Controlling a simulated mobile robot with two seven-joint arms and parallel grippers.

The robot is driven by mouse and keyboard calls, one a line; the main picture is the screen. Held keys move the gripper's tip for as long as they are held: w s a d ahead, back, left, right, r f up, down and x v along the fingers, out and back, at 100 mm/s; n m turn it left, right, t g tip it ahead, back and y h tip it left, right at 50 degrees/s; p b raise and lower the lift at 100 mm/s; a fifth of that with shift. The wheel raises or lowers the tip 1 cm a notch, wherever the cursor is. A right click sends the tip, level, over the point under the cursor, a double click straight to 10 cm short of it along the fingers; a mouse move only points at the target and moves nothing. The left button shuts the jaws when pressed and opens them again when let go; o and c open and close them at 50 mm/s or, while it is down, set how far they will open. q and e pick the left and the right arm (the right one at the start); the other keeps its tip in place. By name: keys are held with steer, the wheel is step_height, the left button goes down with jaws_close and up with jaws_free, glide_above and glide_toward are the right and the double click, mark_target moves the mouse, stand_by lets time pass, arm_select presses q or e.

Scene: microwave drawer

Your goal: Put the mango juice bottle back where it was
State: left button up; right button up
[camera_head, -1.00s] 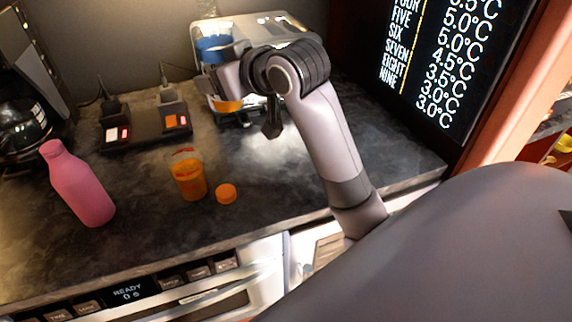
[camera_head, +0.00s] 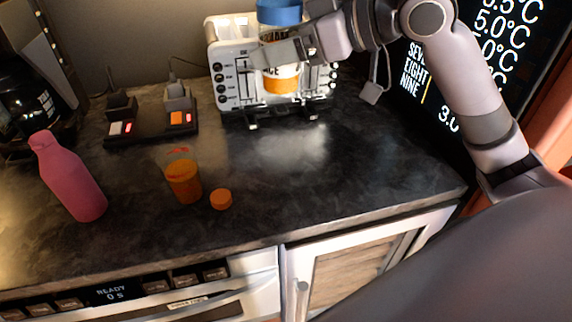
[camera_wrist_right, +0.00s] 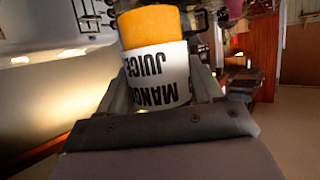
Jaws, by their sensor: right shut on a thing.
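The mango juice bottle (camera_head: 282,84) has a blue cap, a white label and orange juice showing at its base. My right gripper (camera_head: 268,54) is shut around its middle and holds it roughly upright, in front of the white toaster and above the counter. In the right wrist view the bottle (camera_wrist_right: 160,75) sits between the fingers, its label reading upside down and its orange base at the top. My left gripper is not in view.
The white toaster (camera_head: 232,88) stands at the back of the dark counter (camera_head: 330,165). The counter's right part is clear.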

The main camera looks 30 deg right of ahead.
step_height(320, 180, down, 19)
steer(key=shift+f+b, duration=0.15)
steer(key=shift+b, duration=1.05)
steer(key=shift+f, duration=0.1)
steer(key=o, duration=1.5)
steer(key=shift+f, duration=0.1)
steer(key=shift+c, duration=0.2)
steer(key=shift+r, duration=0.2)
steer(key=b+v, duration=0.1)
steer(key=v, duration=1.1)
steer(key=shift+b, duration=0.3)
steer(key=shift+r, duration=0.1)
